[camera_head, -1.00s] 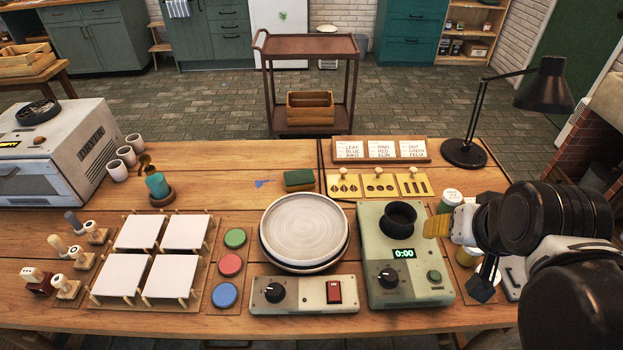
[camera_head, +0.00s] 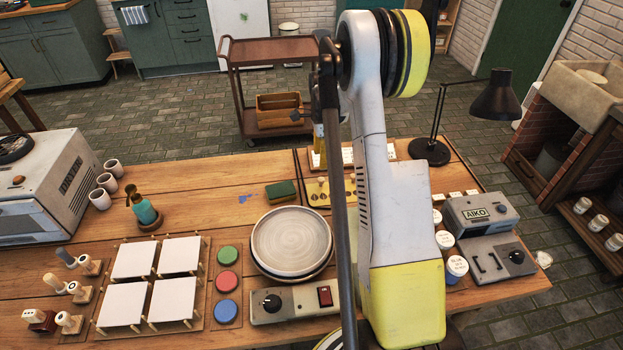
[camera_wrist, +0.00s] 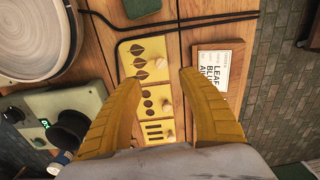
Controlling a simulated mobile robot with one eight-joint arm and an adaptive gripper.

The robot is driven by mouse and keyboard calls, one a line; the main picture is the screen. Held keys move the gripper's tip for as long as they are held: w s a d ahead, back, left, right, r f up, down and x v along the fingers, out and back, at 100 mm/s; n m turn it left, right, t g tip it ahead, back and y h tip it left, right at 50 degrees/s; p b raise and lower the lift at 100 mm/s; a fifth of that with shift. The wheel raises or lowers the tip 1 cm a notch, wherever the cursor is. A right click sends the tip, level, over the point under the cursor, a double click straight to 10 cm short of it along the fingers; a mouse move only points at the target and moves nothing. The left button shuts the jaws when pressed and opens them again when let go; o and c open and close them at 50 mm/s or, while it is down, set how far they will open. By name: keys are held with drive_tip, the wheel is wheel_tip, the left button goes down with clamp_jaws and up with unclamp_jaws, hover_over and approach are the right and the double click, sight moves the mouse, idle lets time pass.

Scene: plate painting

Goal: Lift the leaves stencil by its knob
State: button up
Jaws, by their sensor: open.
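The leaves stencil (camera_wrist: 155,48) is a yellow plate with dark leaf cut-outs and a pale round knob (camera_wrist: 162,63). It lies flat on the table in the wrist view, at the end of the stencil row, just beyond my fingertips. In the head view the leaves stencil (camera_head: 317,198) shows beside my arm. My gripper (camera_wrist: 158,78) is open and empty, its two yellow fingers spread above the row, with the knob between and slightly beyond the tips. I cannot tell the height left. In the head view my arm hides most of the gripper.
The dots stencil (camera_wrist: 147,93) and stripes stencil (camera_wrist: 153,128) lie beside it, each with a knob. A label card (camera_wrist: 215,68) is close to the right finger. Black cables (camera_wrist: 190,22) run past the leaves stencil. A green sponge (camera_head: 280,191) and a plate (camera_head: 291,240) are nearby.

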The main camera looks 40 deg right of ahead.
sight(321, 179)
drive_tip(key=shift+m, duration=0.3)
drive_tip(key=f, duration=0.2)
drive_tip(key=f+b, duration=0.1)
drive_tip(key=f, duration=0.1)
drive_tip(key=f+b, duration=0.1)
drive_tip(key=f, duration=0.2)
drive_tip(key=shift+d, duration=0.35)
drive_tip(key=f, duration=0.1)
drive_tip(key=f+b, duration=0.1)
drive_tip(key=f, duration=0.1)
drive_tip(key=f+b, duration=0.1)
drive_tip(key=f, duration=0.1)
drive_tip(key=shift+w+a, duration=0.15)
drive_tip(key=shift+a, duration=0.1)
drive_tip(key=shift+r, duration=0.1)
clamp_jaws()
